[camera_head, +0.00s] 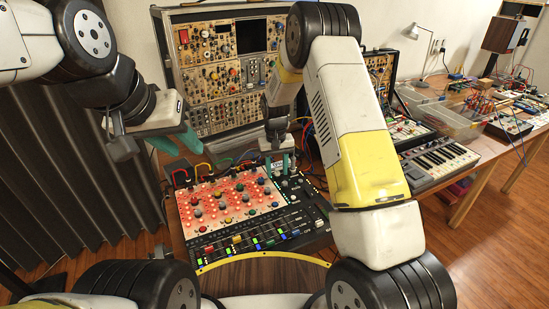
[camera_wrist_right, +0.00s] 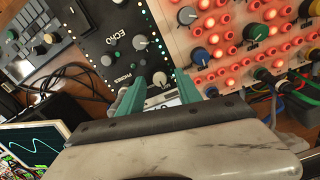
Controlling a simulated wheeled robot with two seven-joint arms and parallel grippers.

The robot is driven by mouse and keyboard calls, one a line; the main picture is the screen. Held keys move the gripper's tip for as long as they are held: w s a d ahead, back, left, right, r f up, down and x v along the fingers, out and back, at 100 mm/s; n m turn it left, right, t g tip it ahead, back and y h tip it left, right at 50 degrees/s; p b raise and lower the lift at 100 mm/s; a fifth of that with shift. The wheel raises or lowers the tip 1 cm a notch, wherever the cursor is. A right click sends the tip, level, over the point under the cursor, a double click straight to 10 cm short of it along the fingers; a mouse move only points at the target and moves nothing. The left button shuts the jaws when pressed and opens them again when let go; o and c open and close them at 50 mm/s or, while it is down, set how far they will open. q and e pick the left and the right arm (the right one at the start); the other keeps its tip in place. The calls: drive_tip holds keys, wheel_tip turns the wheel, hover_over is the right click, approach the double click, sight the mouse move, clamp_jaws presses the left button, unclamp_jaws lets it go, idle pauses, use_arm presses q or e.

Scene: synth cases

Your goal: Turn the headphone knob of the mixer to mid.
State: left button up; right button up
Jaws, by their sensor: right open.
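The mixer (camera_head: 292,238) lies on the table, with a red-lit panel on the left and a black strip on the right. In the right wrist view, a grey knob (camera_wrist_right: 159,79) sits beside the "PHONES" label on the black panel (camera_wrist_right: 105,70). My right gripper (camera_head: 279,164) is over the mixer's far right part. Its teal fingers also show in the wrist view (camera_wrist_right: 158,93), open, with the phones knob just ahead of the gap between them. I cannot tell whether they touch it. My left gripper (camera_head: 178,142) is open and empty, above the mixer's far left side.
A modular synth case (camera_head: 215,110) stands behind the mixer. Patch cables (camera_head: 205,172) loop at the mixer's far edge. A small keyboard (camera_head: 440,161) and a clear bin (camera_head: 436,113) stand to the right. Another knob (camera_wrist_right: 140,43) is near the phones knob.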

wheel_tip(320, 180, up, 8)
drive_tip(key=shift+a+f, duration=0.15)
idle(0.3)
wheel_tip(320, 180, up, 11)
drive_tip(key=t+y, duration=0.1)
hover_over(276, 172)
drive_tip(key=s+d, duration=0.4)
drive_tip(key=s, duration=0.1)
drive_tip(key=s+d+r+t+y, duration=0.1)
drive_tip(key=s+d+r+t, duration=0.1)
drive_tip(key=s+r, duration=0.6)
drive_tip(key=s+d+r+t, duration=0.1)
drive_tip(key=s+r, duration=0.1)
drive_tip(key=s, duration=0.7)
drive_tip(key=s+d+r+m+t, duration=0.1)
drive_tip(key=s+d+r+t, duration=0.1)
drive_tip(key=s, duration=0.7)
drive_tip(key=shift+d+r+y, duration=0.15)
drive_tip(key=shift+r+y, duration=0.05)
drive_tip(key=shift+y, duration=0.1)
